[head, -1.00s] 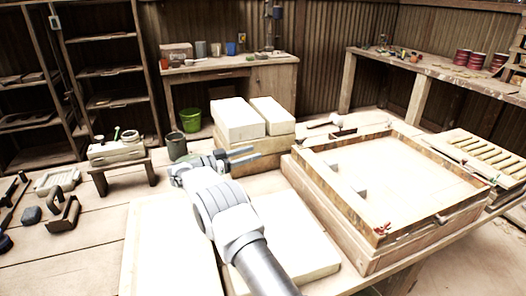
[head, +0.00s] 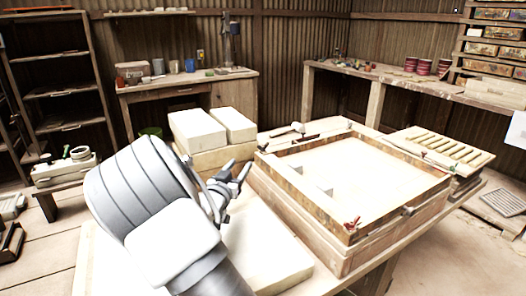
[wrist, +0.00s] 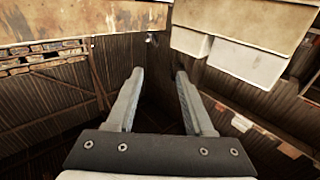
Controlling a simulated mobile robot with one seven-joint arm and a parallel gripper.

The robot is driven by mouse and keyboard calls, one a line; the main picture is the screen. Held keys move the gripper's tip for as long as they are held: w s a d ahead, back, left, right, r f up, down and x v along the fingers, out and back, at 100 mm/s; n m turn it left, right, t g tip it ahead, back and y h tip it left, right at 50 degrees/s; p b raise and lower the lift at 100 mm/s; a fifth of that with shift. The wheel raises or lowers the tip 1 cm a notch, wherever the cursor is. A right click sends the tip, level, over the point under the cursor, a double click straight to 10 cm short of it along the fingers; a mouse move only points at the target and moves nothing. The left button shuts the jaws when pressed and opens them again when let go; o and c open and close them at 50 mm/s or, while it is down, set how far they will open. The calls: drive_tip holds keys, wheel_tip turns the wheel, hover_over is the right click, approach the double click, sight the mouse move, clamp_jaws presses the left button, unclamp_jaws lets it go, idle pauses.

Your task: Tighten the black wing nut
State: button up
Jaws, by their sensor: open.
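The shallow wooden press frame (head: 268,176) sits on a thick wooden base on the table in the head view. A small red fitting (head: 352,225) is at its front corner. A small dark fitting (head: 407,211) is on its right front side; it may be the black wing nut, but it is too small to tell. My gripper (head: 236,179) is in the air left of the frame, its fingers apart with nothing between them. The wrist view also shows the open, empty gripper (wrist: 159,73); no wing nut can be made out there.
Pale blocks (head: 198,130) are stacked behind my gripper, and a pale slab (head: 262,250) lies below it. A slatted rack (head: 440,150) is right of the frame. A workbench (head: 185,88) stands at the back. My arm hides part of the left side.

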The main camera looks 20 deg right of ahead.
sight(262, 147)
drive_tip(key=b+x, duration=0.1)
drive_tip(key=x, duration=0.4)
drive_tip(key=d+f+b+x, duration=0.1)
drive_tip(key=x, duration=0.5)
drive_tip(key=s+b+x, duration=0.1)
drive_tip(key=b+x, duration=0.1)
drive_tip(key=x, duration=0.3)
drive_tip(key=shift+w+d+f, duration=0.2)
drive_tip(key=shift+d+f, duration=0.15)
drive_tip(key=shift+d, duration=0.3)
clamp_jaws()
